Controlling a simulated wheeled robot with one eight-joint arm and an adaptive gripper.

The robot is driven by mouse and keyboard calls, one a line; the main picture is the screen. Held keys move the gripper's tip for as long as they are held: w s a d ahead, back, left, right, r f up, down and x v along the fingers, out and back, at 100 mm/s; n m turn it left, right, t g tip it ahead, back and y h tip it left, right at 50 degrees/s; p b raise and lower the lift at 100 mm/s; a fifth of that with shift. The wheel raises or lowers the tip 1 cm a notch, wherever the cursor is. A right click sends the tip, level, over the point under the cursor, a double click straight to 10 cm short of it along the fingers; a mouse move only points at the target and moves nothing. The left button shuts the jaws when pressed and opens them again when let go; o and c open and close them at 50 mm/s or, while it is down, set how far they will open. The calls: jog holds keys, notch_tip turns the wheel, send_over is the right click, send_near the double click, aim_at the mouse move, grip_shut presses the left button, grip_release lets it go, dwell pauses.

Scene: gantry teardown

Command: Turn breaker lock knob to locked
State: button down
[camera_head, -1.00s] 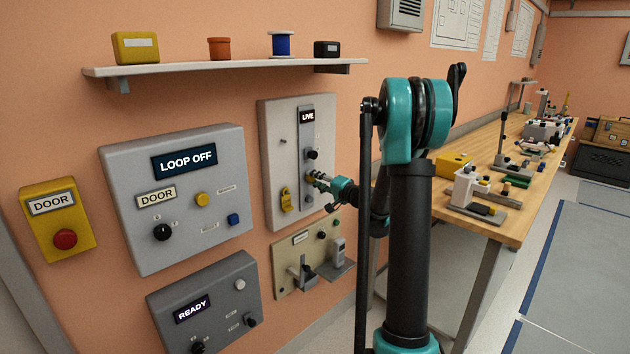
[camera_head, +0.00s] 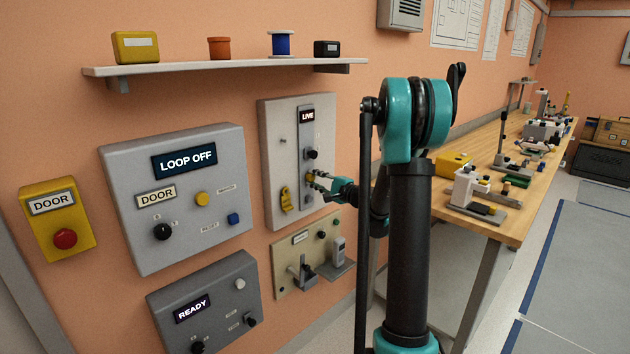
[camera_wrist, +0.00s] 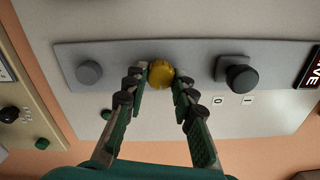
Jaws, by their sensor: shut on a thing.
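The breaker panel (camera_head: 270,150) is a light grey plate on the orange wall with a lit "LIVE" sign (camera_head: 308,115). A yellow round knob sits on its darker strip, and in the wrist view this yellow knob (camera_wrist: 160,73) is between my fingertips. My gripper (camera_head: 316,180) is at the panel, its fingers closed on both sides of the yellow knob. In the wrist view a black knob (camera_wrist: 240,76) with "I" and "O" labels is to the right, and a grey round button (camera_wrist: 89,72) to the left. I cannot read the yellow knob's setting.
A yellow latch-like part (camera_head: 286,199) sits left of my gripper on the panel. A grey "LOOP OFF" box (camera_head: 130,225) is further left. A beige plate with levers (camera_head: 283,275) is below. A wooden workbench (camera_head: 520,160) stands to the right.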

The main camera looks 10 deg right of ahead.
dwell(0.3)
jog(key=c, duration=1.2)
grip_release()
jog(key=v, duration=1.2)
jog(key=s+a+f+n+g+h, duration=0.2)
jog(key=s+a+f+n+g, duration=0.25)
jog(key=s, duration=0.35)
jog(key=s+a+f+n+g+h, duration=0.2)
jog(key=s+a+f+n+g, duration=0.1)
jog(key=s+a+f, duration=0.35)
jog(key=s+d+f+n+g+h, duration=0.1)
jog(key=s+d+f+n+h, duration=0.1)
jog(key=s, duration=0.3)
jog(key=s+d+f+n+g+h, duration=0.1)
jog(key=s+d+f+n+h, duration=0.1)
jog(key=s, duration=0.4)
jog(key=s+d+f+n+g+h, duration=0.1)
jog(key=s+d+f+n+h, duration=0.1)
jog(key=s, duration=0.4)
jog(key=shift+s+d+f+h, duration=0.1)
jog(key=shift+d+f+h, duration=0.05)
jog(key=shift+d+f, duration=0.25)
jog(key=shift+s+d+f+h, duration=0.15)
jog(key=shift+d+f, duration=0.15)
jog(key=shift+d, duration=0.2)
